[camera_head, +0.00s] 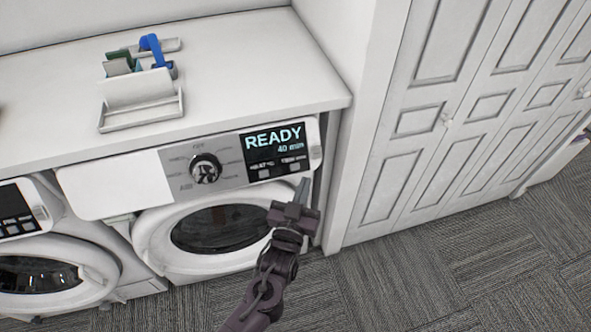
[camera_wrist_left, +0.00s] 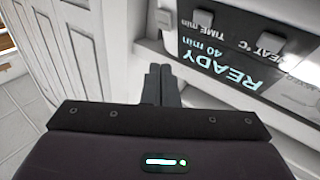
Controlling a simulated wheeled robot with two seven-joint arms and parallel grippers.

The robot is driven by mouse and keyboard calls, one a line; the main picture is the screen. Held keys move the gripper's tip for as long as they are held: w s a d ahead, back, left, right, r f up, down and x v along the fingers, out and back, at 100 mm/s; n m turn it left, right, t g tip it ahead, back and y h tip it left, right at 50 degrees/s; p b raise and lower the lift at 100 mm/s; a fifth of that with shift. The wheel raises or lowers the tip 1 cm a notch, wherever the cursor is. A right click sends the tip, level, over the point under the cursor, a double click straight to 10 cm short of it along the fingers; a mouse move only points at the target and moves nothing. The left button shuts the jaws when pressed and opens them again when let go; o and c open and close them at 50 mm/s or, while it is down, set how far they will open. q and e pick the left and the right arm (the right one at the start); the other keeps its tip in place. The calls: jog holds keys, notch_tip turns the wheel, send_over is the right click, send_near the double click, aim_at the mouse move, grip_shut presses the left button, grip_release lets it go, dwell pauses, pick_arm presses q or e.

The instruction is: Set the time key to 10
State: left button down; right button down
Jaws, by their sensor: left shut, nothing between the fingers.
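The washer's dark control panel (camera_head: 274,150) shows "READY" and "40 min" in pale blue letters. The time key (camera_head: 295,167) is the right one of two small grey keys under the display, by the label "TIME min"; it also shows in the left wrist view (camera_wrist_left: 203,18), upside down near the top. The heat key (camera_head: 265,173) is to its left. My left gripper (camera_head: 302,183) is shut and empty, its fingertips just below and near the time key in the head view. In the left wrist view the closed fingers (camera_wrist_left: 162,72) appear apart from the key. My right gripper is out of view.
A round dial (camera_head: 205,169) is left of the display. The washer's round door (camera_head: 220,228) is below. A white counter (camera_head: 240,70) overhangs the panel and holds a small caddy (camera_head: 140,90). Closet doors (camera_head: 470,110) stand at right. Grey carpet (camera_head: 430,270) is clear.

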aim_at(295, 167)
pick_arm(q)
jog(key=w+a+f+b, duration=0.1)
jog(key=w+f+b, duration=0.2)
jog(key=w, duration=0.2)
jog(key=shift+w+a, duration=0.2)
jog(key=shift+a, duration=0.15)
jog(key=shift+w+b, duration=0.1)
jog(key=shift+b, duration=0.2)
dwell(1.5)
jog(key=shift+w+a+f, duration=0.15)
jog(key=shift+w, duration=0.15)
jog(key=shift+w+a+f+b, duration=0.15)
jog(key=shift+w+b, duration=0.1)
jog(key=shift+b, duration=0.15)
dwell(0.6)
dwell(0.3)
jog(key=shift+s+d+r+p, duration=0.25)
jog(key=shift+s+r+p, duration=0.1)
jog(key=shift+s+p, duration=0.35)
